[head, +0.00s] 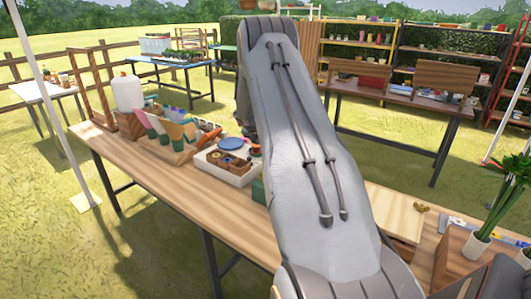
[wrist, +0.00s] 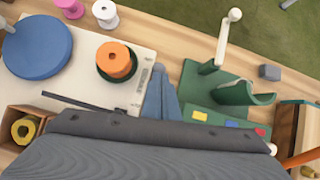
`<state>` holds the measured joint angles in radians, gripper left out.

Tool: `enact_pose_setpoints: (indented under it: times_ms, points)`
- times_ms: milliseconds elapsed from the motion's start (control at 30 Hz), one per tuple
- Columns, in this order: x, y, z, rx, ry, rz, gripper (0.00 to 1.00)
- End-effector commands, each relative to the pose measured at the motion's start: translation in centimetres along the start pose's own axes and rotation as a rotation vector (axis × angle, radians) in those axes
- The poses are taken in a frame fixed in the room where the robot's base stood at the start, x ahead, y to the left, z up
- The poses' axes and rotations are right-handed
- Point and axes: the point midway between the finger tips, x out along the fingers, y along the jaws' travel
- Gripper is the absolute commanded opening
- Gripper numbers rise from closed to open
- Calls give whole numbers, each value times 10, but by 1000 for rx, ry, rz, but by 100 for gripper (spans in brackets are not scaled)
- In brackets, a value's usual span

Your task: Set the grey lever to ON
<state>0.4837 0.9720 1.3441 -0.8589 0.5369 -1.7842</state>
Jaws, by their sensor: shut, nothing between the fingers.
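In the wrist view, a pale grey lever (wrist: 225,42) with a round knob stands out from a green base (wrist: 225,115) and points toward the top of the picture. The base carries a curved green piece and small yellow, blue and red patches. No ON marking is readable. My gripper (wrist: 158,68) is shut and empty, its blue-grey fingers to the left of the lever and apart from it. The dark wrist body hides the bottom of the view. In the head view my arm covers the middle of the table, and I cannot make out the lever.
In the wrist view, a white tray (wrist: 80,40) holds a blue disc (wrist: 37,46) and an orange spool (wrist: 115,60). A small grey block (wrist: 269,72) lies right of the lever. In the head view, the wooden table (head: 150,180) also holds plants at right.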

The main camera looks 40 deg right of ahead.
Motion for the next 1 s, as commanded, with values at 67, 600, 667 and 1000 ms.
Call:
enact_pose_setpoints:
  times_ms: [67,600,667,1000]
  points:
    - [4,-1,5,0,0,-1,0]
    - [-7,-2,11,1,-1,0,0]
    - [-9,-2,12,1,0,0,0]
    - [-11,-2,13,0,0,0,0]
